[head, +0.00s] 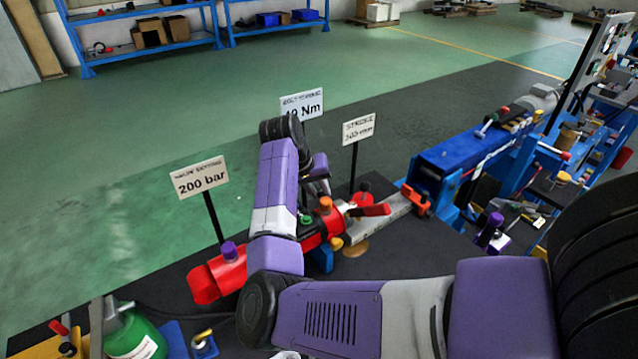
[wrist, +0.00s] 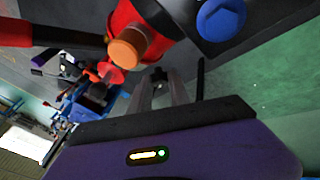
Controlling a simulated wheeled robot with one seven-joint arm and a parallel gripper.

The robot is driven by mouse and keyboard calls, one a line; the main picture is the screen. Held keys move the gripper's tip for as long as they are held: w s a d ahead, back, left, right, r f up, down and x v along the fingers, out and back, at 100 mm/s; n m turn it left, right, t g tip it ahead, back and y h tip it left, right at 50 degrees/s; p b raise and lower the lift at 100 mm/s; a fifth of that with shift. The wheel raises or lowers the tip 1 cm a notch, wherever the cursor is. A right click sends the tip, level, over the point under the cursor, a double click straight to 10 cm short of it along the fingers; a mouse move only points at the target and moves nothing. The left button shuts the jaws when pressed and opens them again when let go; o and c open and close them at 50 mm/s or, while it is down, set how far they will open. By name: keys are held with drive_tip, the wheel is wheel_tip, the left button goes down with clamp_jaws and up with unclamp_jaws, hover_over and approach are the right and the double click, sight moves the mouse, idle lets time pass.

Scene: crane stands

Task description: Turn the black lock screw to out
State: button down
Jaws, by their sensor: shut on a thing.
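A small black part, which looks like the lock screw (wrist: 158,75), sits between the fingertips of my gripper (wrist: 160,84) in the wrist view. The gripper is shut on it, and its head is mostly hidden by the fingers. In the head view my gripper (head: 318,188) is partly hidden behind my purple arm, beside the red cylinder (head: 222,275). I cannot make out the screw there, nor whether it is turned in or out.
An orange knob (wrist: 128,48) and a blue knob (wrist: 220,18) are close to the fingers. A red lever (head: 370,210) sticks out on the right. Sign posts with a 200 bar plate (head: 200,177) and a stroke plate (head: 359,128) stand nearby.

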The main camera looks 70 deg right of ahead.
drive_tip(key=shift+s+d+r+n+t+p, duration=0.15)
drive_tip(key=shift+r+n+t+p, duration=0.35)
drive_tip(key=shift+n+p, duration=0.55)
drive_tip(key=shift+f+n+t+y+p, duration=0.2)
drive_tip(key=shift+n+t+y+p, duration=0.35)
drive_tip(key=shift+p, duration=0.55)
drive_tip(key=shift+s+d+f+n+t+y, duration=0.1)
drive_tip(key=shift+f+n+t+y, duration=0.05)
drive_tip(key=shift+n+t+y, duration=0.9)
drive_tip(key=shift+n+y, duration=0.2)
drive_tip(key=shift+n, duration=0.55)
drive_tip(key=c, duration=1.2)
unclamp_jaws()
